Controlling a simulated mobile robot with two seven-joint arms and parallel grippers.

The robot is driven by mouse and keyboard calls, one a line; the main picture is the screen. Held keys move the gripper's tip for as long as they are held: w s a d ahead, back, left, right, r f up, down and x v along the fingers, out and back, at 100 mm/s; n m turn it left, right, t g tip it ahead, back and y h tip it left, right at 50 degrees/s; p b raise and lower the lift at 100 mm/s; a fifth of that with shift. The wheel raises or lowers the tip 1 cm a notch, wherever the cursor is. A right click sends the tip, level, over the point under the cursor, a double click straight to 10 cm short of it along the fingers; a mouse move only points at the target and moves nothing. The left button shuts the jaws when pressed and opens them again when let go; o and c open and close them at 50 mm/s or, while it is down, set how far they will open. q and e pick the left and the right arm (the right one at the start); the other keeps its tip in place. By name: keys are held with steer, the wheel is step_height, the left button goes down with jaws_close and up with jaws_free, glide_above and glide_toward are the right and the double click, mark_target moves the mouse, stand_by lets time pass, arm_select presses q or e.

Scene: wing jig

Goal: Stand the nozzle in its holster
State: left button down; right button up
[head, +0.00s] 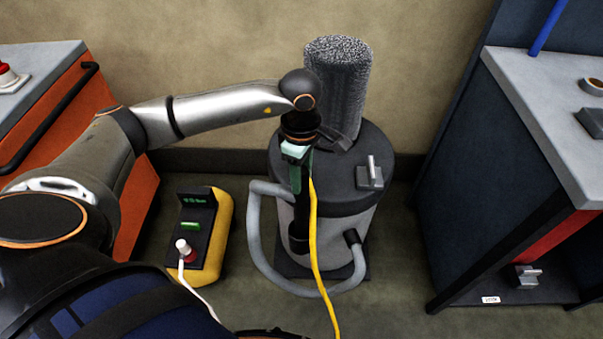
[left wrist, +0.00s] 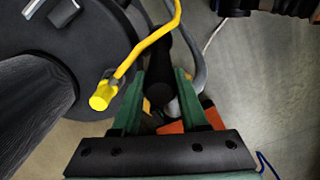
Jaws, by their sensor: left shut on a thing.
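My left gripper (head: 297,172) has green fingers and points down at the front of the grey drum vacuum. It is shut on the black tube-like nozzle (head: 302,215), which hangs roughly upright along the drum's front side. In the left wrist view the dark nozzle (left wrist: 182,72) lies between the fingers. The grey hose (head: 257,240) loops from near the nozzle around the left to the drum's inlet. A wider black piece (head: 298,240) shows at the nozzle's foot. I cannot tell whether it is the holster or the nozzle's own end. My right gripper is out of view.
The vacuum's black lid (head: 340,185) carries a speckled grey cylinder (head: 338,85). A yellow cord (head: 314,240) hangs in front of the drum. A yellow-and-black power unit (head: 205,235) stands left on the floor. An orange cabinet (head: 60,120) and a workbench (head: 540,110) flank the space.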

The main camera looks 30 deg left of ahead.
arm_select(q)
steer(key=shift+f+b, duration=1.1)
steer(key=shift+f, duration=0.3)
steer(key=shift+c, duration=1.8)
jaws_free()
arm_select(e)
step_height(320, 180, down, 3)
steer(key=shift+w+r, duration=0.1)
arm_select(q)
step_height(320, 180, up, 13)
steer(key=shift+p, duration=0.7)
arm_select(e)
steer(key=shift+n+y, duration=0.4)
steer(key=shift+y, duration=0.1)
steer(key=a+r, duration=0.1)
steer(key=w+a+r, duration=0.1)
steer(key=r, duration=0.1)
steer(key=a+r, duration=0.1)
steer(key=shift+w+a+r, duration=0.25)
